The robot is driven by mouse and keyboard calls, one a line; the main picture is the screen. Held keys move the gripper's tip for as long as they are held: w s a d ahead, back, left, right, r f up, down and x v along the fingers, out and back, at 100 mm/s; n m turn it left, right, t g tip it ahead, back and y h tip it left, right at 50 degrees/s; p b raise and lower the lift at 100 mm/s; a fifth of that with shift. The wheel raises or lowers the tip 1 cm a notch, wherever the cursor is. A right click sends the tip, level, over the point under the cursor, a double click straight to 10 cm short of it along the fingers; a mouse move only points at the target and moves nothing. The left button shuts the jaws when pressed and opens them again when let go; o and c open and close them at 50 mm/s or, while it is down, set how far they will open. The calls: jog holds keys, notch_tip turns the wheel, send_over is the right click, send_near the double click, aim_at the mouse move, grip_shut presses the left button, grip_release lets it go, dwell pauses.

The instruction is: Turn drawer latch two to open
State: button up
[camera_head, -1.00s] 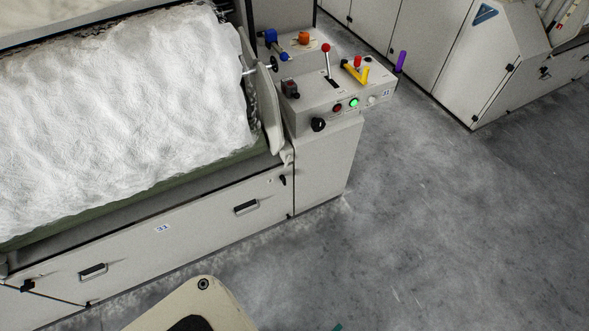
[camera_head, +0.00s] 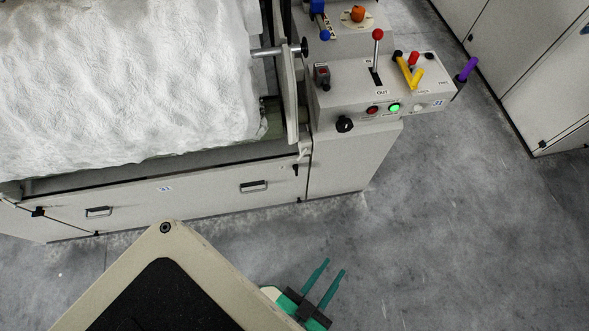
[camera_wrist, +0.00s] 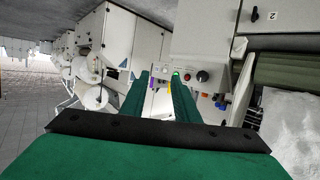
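The drawer front (camera_head: 215,184) runs along the base of the carding machine in the head view. A small black latch (camera_head: 295,170) sits at its right end, below the end plate. In the wrist view, a small black latch (camera_wrist: 271,16) shows at the upper right beside a label that appears to read 2, seen turned. My gripper (camera_head: 334,267) has teal fingers, apart and empty, over the floor below and right of the drawer. Its fingers also show in the wrist view (camera_wrist: 159,80), touching nothing that I can see.
A control box (camera_head: 350,95) with a red-knobbed lever, a yellow handle, a purple handle and lit green button stands right of the drawer. Another black latch (camera_head: 38,212) is at the drawer's left. Grey floor (camera_head: 440,220) is clear to the right. Another machine (camera_head: 535,75) stands beyond.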

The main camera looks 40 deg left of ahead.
jog(key=w+a+f+n+g+y, duration=0.25)
jog(key=w+f, duration=0.25)
jog(key=f, duration=0.8)
jog(key=n+g+y, duration=0.3)
jog(key=n+y, duration=0.4)
jog(key=y, duration=0.1)
send_near(297, 173)
jog(key=shift+h, duration=0.25)
jog(key=x, duration=0.8)
jog(key=shift+r, duration=0.15)
jog(key=shift+w+a+f+g, duration=0.2)
jog(key=shift+a+f+g, duration=0.1)
jog(key=shift+a, duration=0.25)
jog(key=shift+d, duration=0.1)
grip_shut()
